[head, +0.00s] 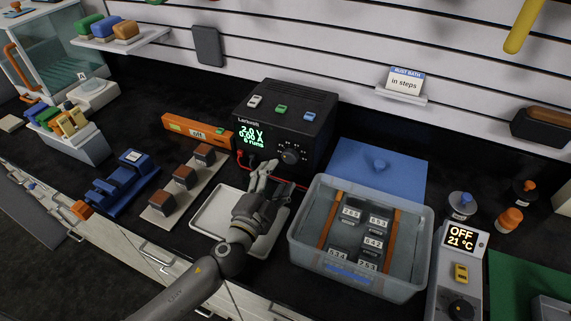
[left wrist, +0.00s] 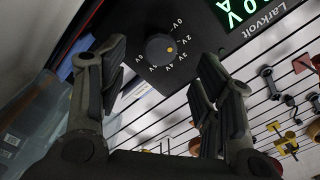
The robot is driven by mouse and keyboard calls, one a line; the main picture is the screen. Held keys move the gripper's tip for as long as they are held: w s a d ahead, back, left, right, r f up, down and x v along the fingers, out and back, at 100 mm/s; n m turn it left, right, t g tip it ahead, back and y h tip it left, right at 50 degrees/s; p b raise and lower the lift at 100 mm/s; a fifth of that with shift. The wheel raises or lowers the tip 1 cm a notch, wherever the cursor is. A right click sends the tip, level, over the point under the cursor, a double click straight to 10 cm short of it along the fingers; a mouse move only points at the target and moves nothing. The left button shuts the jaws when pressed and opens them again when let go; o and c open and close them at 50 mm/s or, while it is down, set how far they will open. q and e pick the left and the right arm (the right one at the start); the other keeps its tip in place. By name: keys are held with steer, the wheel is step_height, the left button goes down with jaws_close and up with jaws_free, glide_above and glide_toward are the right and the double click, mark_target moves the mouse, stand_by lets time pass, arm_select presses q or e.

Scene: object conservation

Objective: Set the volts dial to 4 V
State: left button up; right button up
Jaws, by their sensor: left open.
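The black Larkvolt power supply (head: 285,112) stands at the back of the bench. Its green display (head: 251,136) reads 2.0 V and 0.00 A, with a third line that looks like "6 runs". The round volts dial (head: 291,153) is on the front face, right of the display. My left gripper (head: 262,175) is open and empty in front of the supply, apart from the dial. My right gripper is not in view.
A clear tub (head: 300,250) with numbered blocks stands right of my left arm. A white tray (head: 208,222) lies under the arm. A red lead runs at the supply's front. An orange box (head: 180,126) and a board with brown-topped blocks (head: 163,205) lie left. A blue mat (head: 405,165) lies right.

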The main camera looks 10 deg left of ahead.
mark_target(287, 160)
arm_select(q)
steer(key=shift+w+d+p, duration=0.2)
steer(key=shift+w, duration=0.85)
steer(key=shift+w+d+p, duration=0.15)
steer(key=shift+w+d, duration=0.05)
steer(key=shift+w, duration=0.8)
steer(key=shift+w+d+p, duration=0.2)
steer(key=shift+w, duration=0.85)
steer(key=shift+c, duration=0.4)
steer(key=c, duration=0.9)
